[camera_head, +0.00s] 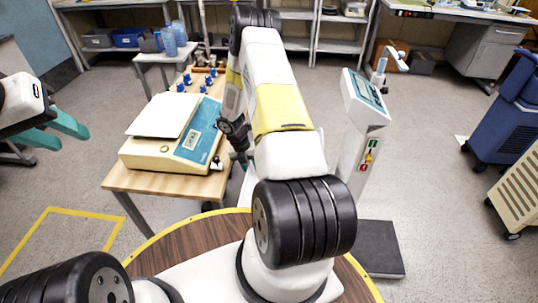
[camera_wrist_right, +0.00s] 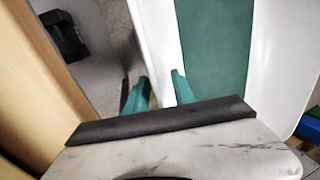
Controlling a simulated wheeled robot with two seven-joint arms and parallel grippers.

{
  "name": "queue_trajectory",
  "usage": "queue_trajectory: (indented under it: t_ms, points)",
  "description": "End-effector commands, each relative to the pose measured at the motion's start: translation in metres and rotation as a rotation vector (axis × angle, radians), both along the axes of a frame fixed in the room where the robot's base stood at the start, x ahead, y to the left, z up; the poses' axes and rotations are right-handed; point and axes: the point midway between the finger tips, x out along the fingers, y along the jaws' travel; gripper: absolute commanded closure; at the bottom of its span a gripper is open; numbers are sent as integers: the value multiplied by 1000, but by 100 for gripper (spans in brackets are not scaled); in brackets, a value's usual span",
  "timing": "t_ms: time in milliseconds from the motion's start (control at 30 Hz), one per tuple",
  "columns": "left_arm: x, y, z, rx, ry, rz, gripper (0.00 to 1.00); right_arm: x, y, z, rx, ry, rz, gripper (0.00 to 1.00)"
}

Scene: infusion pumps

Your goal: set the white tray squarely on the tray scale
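A flat white plate that looks like the white tray (camera_head: 163,115) lies on top of the beige tray scale (camera_head: 150,153), which has a blue front panel. It covers most of the scale's top, and I cannot tell if it sits exactly square. My left gripper (camera_head: 62,128) is open and empty at the far left, apart from the scale. In the right wrist view the teal fingertips of my right gripper (camera_wrist_right: 158,92) stand apart, with nothing clearly held.
The scale stands on a wooden table (camera_head: 160,184) with several blue-capped bottles (camera_head: 203,86) behind it. A white pedestal with a screen (camera_head: 364,97) stands to the right. Blue (camera_head: 500,115) and beige carts stand further right. The wrist view shows a white and green surface (camera_wrist_right: 215,50).

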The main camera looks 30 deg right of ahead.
Motion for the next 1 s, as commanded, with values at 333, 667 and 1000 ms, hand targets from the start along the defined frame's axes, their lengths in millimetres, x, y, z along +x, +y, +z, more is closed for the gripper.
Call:
queue_trajectory:
  t_ms: [333, 667, 1000]
  points:
    - [0, 0, 0, 0, 0, 0, 64, 0, 0, 0, 0, 0, 0, 100]
    - [0, 0, 0, 0, 0, 0, 64, 0, 0, 1, 0, 0, 0, 100]
    - [0, 0, 0, 0, 0, 0, 64, 0, 0, 1, 0, 0, 0, 100]
